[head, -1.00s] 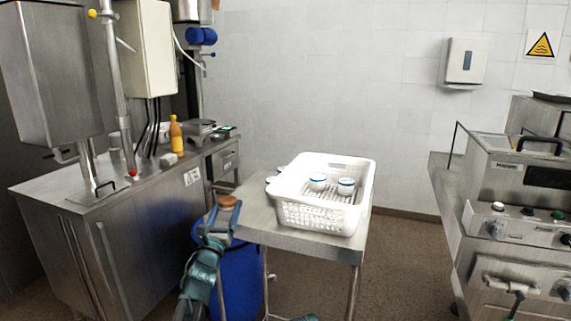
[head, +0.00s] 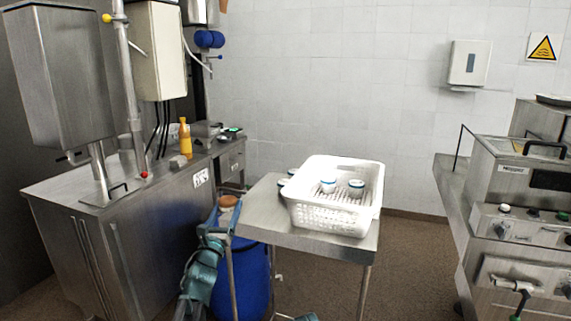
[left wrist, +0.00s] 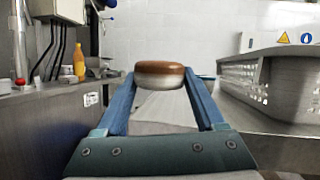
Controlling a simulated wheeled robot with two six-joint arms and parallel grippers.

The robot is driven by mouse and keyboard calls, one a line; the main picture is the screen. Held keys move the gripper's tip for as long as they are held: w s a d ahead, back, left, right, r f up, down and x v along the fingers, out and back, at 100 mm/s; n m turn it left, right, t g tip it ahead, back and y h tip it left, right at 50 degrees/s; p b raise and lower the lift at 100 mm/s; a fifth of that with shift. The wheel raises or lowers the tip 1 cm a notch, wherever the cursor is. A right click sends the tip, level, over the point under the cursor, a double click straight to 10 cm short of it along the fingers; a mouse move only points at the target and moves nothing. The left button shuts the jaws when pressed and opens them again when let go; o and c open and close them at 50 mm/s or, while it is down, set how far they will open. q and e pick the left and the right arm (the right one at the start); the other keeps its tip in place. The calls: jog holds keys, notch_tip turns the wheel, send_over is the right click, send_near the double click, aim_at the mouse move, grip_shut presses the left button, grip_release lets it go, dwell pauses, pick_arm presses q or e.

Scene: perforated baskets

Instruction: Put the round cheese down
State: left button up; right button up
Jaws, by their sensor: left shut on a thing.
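My left gripper (head: 226,207) is shut on the round cheese (left wrist: 160,75), which is brown on top and pale below. In the left wrist view the cheese sits between the two blue fingertips. In the head view the cheese (head: 229,201) shows as a small brown disc at the left edge of the small steel table (head: 270,229). I cannot tell how high it is above the table top.
A white perforated basket (head: 335,217) stands on the steel table and holds white cups with blue rims (head: 356,187). Small items lie behind its left side. A blue barrel (head: 252,275) stands below the table's left side. A steel counter (head: 150,195) is at left, machines at right.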

aim_at(226, 201)
pick_arm(q)
notch_tip(226, 201, up, 14)
jog(key=p, duration=1.3)
jog(key=shift+r+p, duration=0.2)
jog(key=shift+p, duration=0.15)
pick_arm(e)
notch_tip(226, 201, up, 14)
jog(key=shift+r, duration=0.2)
